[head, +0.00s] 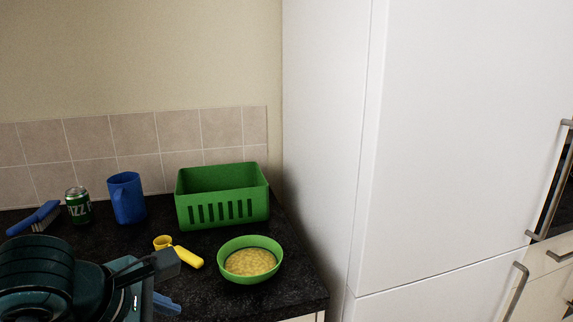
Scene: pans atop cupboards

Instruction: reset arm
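My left arm comes in at the lower left, and my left gripper (160,280) is over the front of the dark worktop. A dark finger with a grey tip points right, towards the yellow scoop, and the rest of the gripper is partly hidden. I cannot tell whether it is open or shut. Blue parts (166,304) show beside and below the finger; I cannot tell what they belong to. My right gripper is not in view.
The dark worktop (225,295) holds a green basket (222,205), a green bowl (250,277) with yellowish contents, a yellow scoop (187,257), a blue mug (127,200), a green can (78,206) and a blue-handled brush (36,218). A tall white cabinet (450,140) stands right.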

